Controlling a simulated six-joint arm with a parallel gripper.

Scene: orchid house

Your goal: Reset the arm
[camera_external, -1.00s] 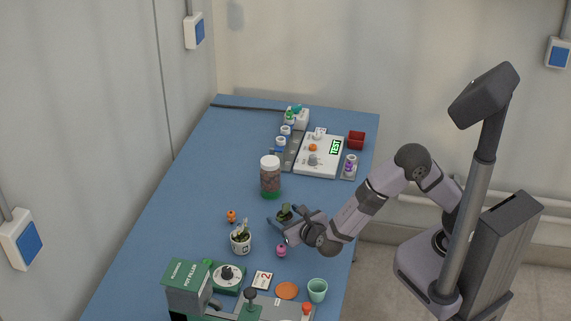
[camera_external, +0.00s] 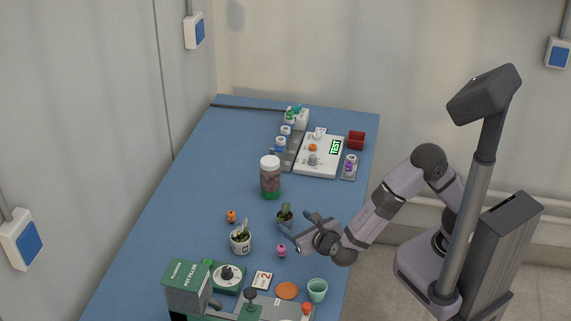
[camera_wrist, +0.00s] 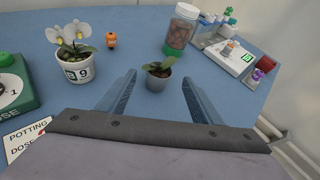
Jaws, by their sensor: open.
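My gripper (camera_external: 296,231) is open and empty above the near right part of the blue table (camera_external: 208,165). In the wrist view its two fingers (camera_wrist: 158,98) are spread wide. A small grey pot with a green plant (camera_wrist: 158,74) stands upright just beyond the fingertips, apart from them; the same plant (camera_external: 284,214) shows in the external view, left of the gripper.
A white-flowered pot (camera_external: 240,241), a pink item (camera_external: 281,250) and an orange figure (camera_external: 231,216) stand nearby. A jar with a white lid (camera_external: 270,178) is farther back. A green pot filler (camera_external: 188,285) and a green cup (camera_external: 317,289) are at the front. The table's left middle is clear.

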